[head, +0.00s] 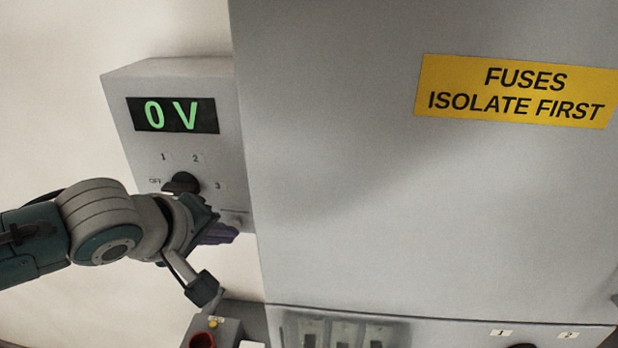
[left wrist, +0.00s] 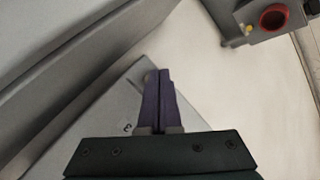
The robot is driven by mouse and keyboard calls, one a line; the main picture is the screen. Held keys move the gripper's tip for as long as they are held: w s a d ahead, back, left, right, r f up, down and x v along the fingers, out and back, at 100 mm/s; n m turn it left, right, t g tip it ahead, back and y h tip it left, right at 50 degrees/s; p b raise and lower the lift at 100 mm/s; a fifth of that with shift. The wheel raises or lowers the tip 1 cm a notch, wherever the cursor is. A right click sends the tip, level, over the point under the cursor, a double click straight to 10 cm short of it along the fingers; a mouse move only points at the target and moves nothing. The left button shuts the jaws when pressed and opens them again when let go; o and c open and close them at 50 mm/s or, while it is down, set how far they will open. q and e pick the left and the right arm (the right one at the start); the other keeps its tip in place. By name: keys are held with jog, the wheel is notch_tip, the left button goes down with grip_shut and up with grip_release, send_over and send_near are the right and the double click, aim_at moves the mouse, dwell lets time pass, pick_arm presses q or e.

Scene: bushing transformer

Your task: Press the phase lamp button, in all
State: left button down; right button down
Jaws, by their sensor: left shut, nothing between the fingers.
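A grey meter box (head: 178,78) hangs on the wall with a green "0 V" display (head: 174,115) and a black rotary knob (head: 183,184) marked OFF, 1, 2, 3. A small pinkish spot, possibly a button (head: 237,219), shows low on its right side; I cannot read a lamp label. My left gripper (head: 233,233) is in front of the box's lower part. Its purple fingers are shut and empty in the left wrist view (left wrist: 158,74), tips near the box's corner. I cannot tell whether they touch it. My right gripper is not in view.
A large grey cabinet (head: 340,190) with a yellow "FUSES ISOLATE FIRST" sign (head: 515,92) stands right of the box. Below is a small box (head: 228,332) with a red part (head: 203,341) and a yellow part (head: 212,324). Bare wall lies left.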

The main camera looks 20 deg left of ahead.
pick_arm(q)
jog(key=shift+w+a, duration=0.1)
jog(key=shift+w, duration=0.25)
dwell(0.5)
dwell(0.3)
jog(key=shift+s+d+p, duration=0.2)
jog(key=shift+s+p, duration=0.3)
jog(key=shift+s, duration=0.3)
jog(key=s+p, duration=0.1)
jog(key=s, duration=0.1)
jog(key=s+d+p, duration=0.1)
jog(key=s+p, duration=0.1)
jog(key=shift+s+d, duration=0.1)
jog(key=shift+s, duration=0.3)
